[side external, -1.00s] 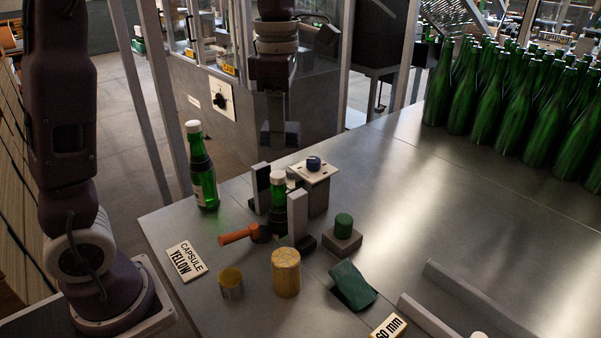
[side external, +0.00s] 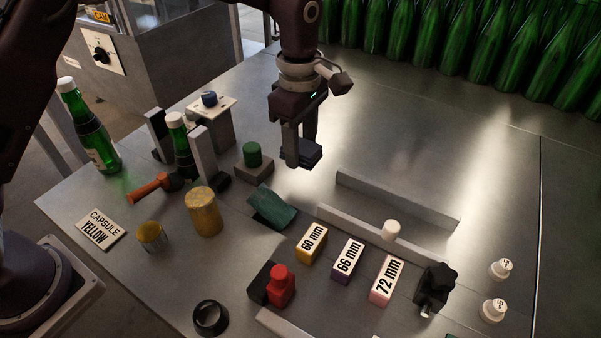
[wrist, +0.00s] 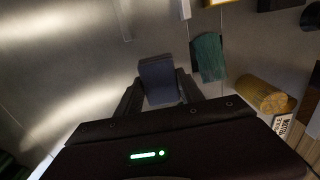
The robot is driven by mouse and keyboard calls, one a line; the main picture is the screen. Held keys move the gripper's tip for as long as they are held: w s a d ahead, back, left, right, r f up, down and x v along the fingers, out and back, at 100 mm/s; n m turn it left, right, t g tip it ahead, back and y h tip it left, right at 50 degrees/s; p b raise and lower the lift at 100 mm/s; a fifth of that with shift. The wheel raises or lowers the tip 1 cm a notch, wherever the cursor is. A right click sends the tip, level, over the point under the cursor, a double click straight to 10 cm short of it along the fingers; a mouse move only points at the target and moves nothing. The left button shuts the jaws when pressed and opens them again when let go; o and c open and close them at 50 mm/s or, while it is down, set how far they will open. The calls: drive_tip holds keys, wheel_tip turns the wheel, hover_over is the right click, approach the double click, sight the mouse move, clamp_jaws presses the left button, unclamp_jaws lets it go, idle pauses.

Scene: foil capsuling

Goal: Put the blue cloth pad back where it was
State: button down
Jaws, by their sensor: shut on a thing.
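The blue cloth pad (side external: 301,154) is a small, dark navy block held in my gripper (side external: 300,150). In the wrist view the pad (wrist: 158,80) sits between the two fingers, sticking out beyond their tips. My gripper is shut on it and points down over the metal table, right of the block with the green knob. The pad appears to be above the table; its exact height is hard to tell.
A dark green cloth (side external: 272,207) lies in front of the pad. The green-knobbed block (side external: 253,163) is to its left, and two grey rails (side external: 398,199) are at front right. Size blocks (side external: 348,260) stand nearer the camera. Bare table lies behind and right.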

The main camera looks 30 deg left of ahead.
sight(301, 181)
wheel_tip(301, 181, down, 6)
drive_tip(key=shift+f, duration=0.1)
drive_tip(key=c, duration=0.7)
unclamp_jaws()
drive_tip(key=shift+f, duration=0.1)
drive_tip(key=shift+c, duration=0.2)
wheel_tip(301, 181, up, 12)
drive_tip(key=shift+a+r, duration=0.15)
drive_tip(key=shift+r, duration=0.05)
